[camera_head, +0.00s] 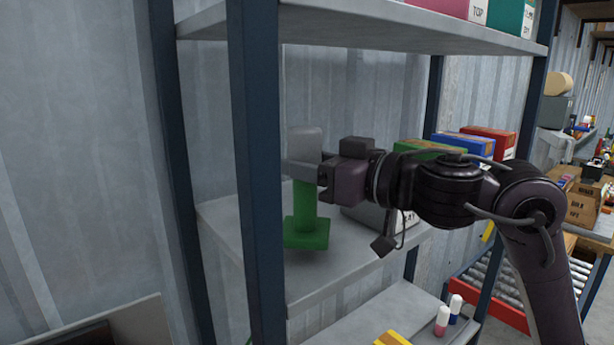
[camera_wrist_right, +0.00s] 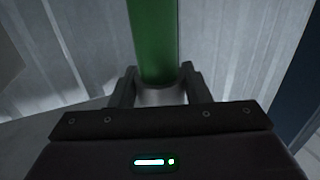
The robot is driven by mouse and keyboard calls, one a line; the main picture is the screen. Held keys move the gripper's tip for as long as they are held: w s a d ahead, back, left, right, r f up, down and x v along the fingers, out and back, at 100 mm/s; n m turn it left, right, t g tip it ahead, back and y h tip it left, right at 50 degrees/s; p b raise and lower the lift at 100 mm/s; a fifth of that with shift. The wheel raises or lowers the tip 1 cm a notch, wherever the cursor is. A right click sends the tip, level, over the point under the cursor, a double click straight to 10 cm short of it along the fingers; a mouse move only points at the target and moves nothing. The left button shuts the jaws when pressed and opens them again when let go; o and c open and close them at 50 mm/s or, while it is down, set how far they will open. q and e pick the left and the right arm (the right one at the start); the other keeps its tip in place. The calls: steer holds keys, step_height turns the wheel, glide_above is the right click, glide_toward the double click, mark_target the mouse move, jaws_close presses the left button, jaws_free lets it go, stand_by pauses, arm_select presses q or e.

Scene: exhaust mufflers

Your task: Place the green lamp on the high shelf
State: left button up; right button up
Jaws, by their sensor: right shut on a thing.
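The green lamp (camera_head: 307,215) has a square green base, a green column and a grey upper part. It stands upright in the head view, above the middle shelf (camera_head: 345,262); I cannot tell whether its base touches the shelf. In the right wrist view, the green lamp (camera_wrist_right: 155,40) runs between the two fingers of the right gripper (camera_wrist_right: 160,82). The high shelf (camera_head: 370,27) is above the lamp. My left gripper is not in view.
Dark blue posts (camera_head: 257,170) frame the rack. A grey box (camera_head: 378,217) sits on the middle shelf, behind my right arm. Green, blue and red boxes (camera_head: 490,142) are to the right. Boxes (camera_head: 478,12) occupy the high shelf's right part; its visible left part looks clear.

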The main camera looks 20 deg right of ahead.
steer(key=shift+f, duration=0.6)
steer(key=shift+s+d+f, duration=0.1)
steer(key=shift+s+f, duration=0.05)
steer(key=shift+f, duration=0.1)
steer(key=shift+s+d, duration=0.1)
steer(key=shift+d, duration=0.05)
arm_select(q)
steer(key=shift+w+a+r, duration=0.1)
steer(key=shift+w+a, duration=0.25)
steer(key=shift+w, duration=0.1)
arm_select(e)
steer(key=shift+f, duration=0.1)
steer(key=shift+f, duration=0.2)
steer(key=o, duration=1.3)
steer(key=shift+c, duration=0.2)
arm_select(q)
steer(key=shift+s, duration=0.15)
